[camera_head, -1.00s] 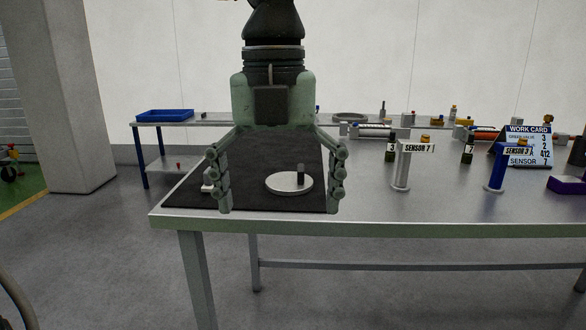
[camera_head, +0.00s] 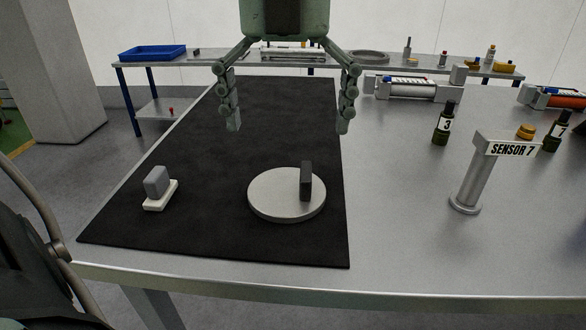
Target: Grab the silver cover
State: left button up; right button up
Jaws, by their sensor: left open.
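The silver cover (camera_head: 275,201) is a flat round disc with a dark upright handle (camera_head: 306,181) on its top. It lies on the black mat (camera_head: 215,235) near the front of the table. My left gripper (camera_head: 288,125) hangs above the mat, beyond the cover in the picture, with its two fingers wide apart and nothing between them. It is clear of the cover. My right gripper does not show.
A small grey block on a white base (camera_head: 160,190) sits on the mat left of the cover. The SENSOR 7 post (camera_head: 472,185) stands to the right, with dark bottles (camera_head: 443,125) behind it. A blue tray (camera_head: 152,53) is on the back table.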

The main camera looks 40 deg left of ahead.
aim_at(286, 190)
pick_arm(q)
notch_tip(286, 190, down, 8)
jog(key=shift+a+r, duration=0.15)
grip_shut()
dwell(0.9)
